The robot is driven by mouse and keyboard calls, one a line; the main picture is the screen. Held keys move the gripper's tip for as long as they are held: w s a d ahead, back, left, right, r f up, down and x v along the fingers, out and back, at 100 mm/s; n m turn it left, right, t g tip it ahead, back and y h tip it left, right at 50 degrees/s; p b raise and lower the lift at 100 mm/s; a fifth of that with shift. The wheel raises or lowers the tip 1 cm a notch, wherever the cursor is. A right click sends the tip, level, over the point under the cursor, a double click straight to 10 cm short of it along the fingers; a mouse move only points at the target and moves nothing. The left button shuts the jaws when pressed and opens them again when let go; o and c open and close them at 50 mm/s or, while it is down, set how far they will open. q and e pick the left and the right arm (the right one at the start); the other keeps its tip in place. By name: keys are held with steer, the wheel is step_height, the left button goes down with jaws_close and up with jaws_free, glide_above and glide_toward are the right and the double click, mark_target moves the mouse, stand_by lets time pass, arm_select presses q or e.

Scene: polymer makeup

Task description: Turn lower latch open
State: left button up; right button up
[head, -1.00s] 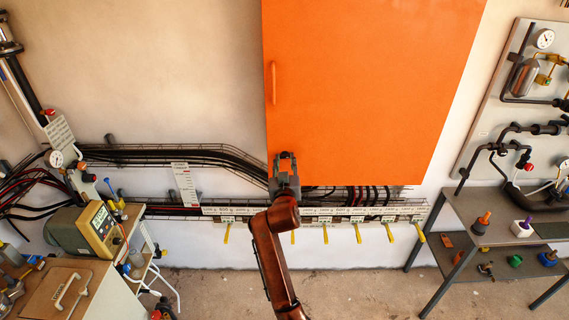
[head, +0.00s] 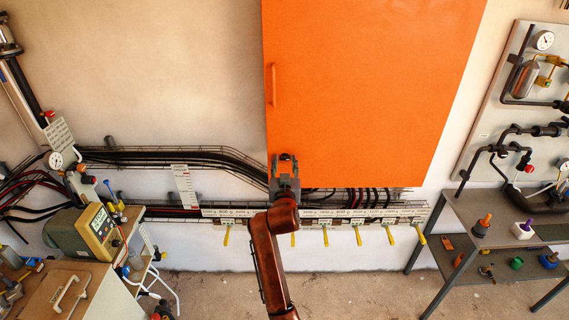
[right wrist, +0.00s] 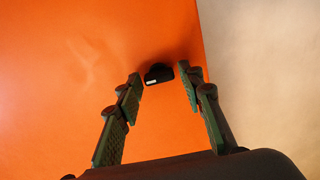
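The orange cabinet door (head: 360,90) hangs on the wall, with an orange handle (head: 273,84) along its left edge. In the right wrist view a small black latch (right wrist: 159,73) with a pale mark sits on the orange door (right wrist: 60,90) near its edge. My right gripper (head: 285,158) is at the door's lower left corner and hides the latch in the head view. In the right wrist view the right gripper (right wrist: 159,76) is open, with one finger on each side of the latch and a gap showing to the left finger. My left gripper is out of view.
A cable tray (head: 165,155) runs along the wall below the door, above a row of yellow-handled levers (head: 325,235). A bench with a meter (head: 98,222) stands at the left. A grey shelf (head: 480,205) and a pipe panel (head: 500,95) stand at the right.

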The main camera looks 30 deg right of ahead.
mark_target(285, 132)
steer(key=shift+o, duration=1)
step_height(285, 132, up, 10)
